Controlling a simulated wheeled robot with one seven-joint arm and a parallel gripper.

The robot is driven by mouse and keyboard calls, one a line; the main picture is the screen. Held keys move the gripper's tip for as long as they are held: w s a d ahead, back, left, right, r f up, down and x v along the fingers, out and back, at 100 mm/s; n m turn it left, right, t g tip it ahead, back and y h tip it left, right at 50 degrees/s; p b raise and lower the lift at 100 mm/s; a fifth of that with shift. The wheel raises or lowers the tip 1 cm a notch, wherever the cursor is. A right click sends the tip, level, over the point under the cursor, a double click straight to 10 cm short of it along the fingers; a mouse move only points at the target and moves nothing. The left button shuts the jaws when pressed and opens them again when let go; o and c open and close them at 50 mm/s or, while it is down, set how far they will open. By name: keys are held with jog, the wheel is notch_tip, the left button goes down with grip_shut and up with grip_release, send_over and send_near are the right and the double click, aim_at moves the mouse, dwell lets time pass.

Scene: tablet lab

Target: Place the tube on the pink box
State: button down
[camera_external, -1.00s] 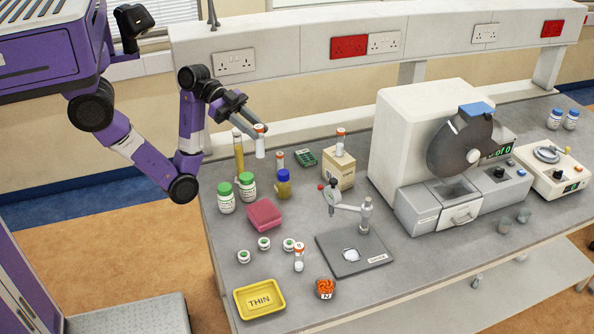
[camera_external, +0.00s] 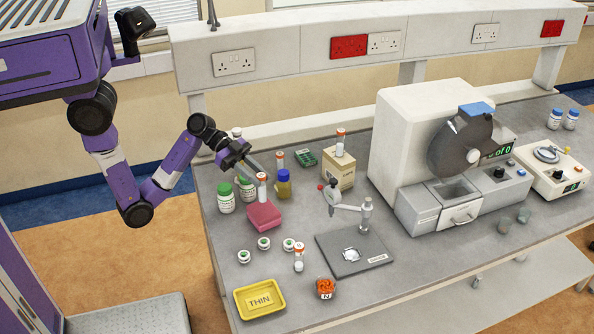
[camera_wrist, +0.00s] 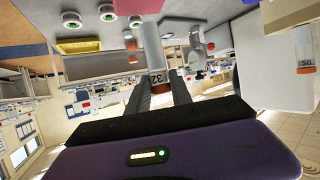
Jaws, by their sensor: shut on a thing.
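The tube (camera_external: 262,188) is white with an orange-red cap and stands upright in my gripper (camera_external: 256,173). The gripper is shut on its upper part. A pink surface (camera_wrist: 138,6) shows at that view's top edge, partly hidden by the tube.
Green-capped bottles (camera_external: 225,198) and a blue-capped jar (camera_external: 284,184) stand close around the pink box. A yellow tray (camera_external: 260,299) lies at the front.

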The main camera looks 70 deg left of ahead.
jog(key=shift+f, duration=1.75)
jog(key=shift+f, duration=0.2)
jog(key=c, duration=1.1)
grip_release()
jog(key=shift+c, duration=0.2)
jog(key=shift+r, duration=0.1)
jog(key=shift+r, duration=0.15)
jog(key=b+v, duration=0.1)
jog(key=v, duration=1.1)
